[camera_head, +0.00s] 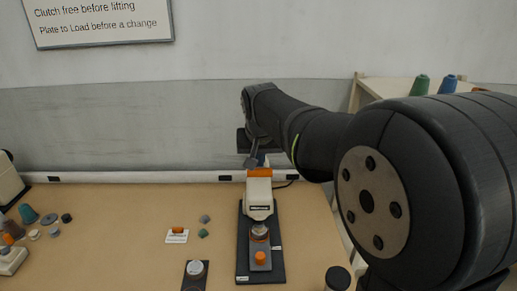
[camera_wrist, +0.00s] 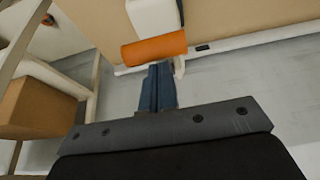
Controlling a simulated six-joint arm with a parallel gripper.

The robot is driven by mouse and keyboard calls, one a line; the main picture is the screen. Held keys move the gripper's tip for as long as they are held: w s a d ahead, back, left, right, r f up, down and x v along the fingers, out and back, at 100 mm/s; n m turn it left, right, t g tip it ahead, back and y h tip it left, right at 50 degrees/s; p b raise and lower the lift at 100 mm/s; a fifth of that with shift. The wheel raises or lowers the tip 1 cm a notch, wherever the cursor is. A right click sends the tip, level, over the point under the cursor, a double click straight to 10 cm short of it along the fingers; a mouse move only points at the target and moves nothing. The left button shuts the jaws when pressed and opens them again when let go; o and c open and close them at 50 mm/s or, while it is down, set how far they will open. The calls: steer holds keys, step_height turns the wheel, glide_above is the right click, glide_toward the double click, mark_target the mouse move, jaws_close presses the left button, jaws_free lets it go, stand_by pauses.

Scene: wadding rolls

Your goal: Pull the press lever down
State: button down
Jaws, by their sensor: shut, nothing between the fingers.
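The press (camera_head: 259,196) is a white upright machine on a dark base plate, at the middle of the table in the head view. Its lever has an orange grip (camera_head: 259,172) at the top; the grip also shows large as an orange cylinder (camera_wrist: 154,48) in the wrist view. My gripper (camera_head: 263,160) is just behind and above the orange grip. In the wrist view its blue fingers (camera_wrist: 158,68) are shut together and empty, with their tips close to the grip. I cannot tell whether they touch it.
An orange knob (camera_head: 260,257) sits at the press's front. A dark plate with a white disc (camera_head: 195,268) lies to the left, near a small card (camera_head: 177,237). Cones and small parts crowd the far left. A shelf with thread cones (camera_head: 420,84) stands at the back right.

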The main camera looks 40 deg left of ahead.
mark_target(260, 171)
steer(key=shift+d+f, duration=0.1)
steer(key=shift+f, duration=0.05)
steer(key=shift+s+d+f, duration=0.2)
steer(key=shift+s+f, duration=0.1)
steer(key=shift+f, duration=0.45)
steer(key=shift+s+d+f, duration=0.2)
steer(key=shift+f, duration=0.6)
stand_by(0.4)
step_height(260, 171, up, 15)
steer(key=w+a, duration=0.2)
stand_by(0.9)
steer(key=shift+w, duration=0.1)
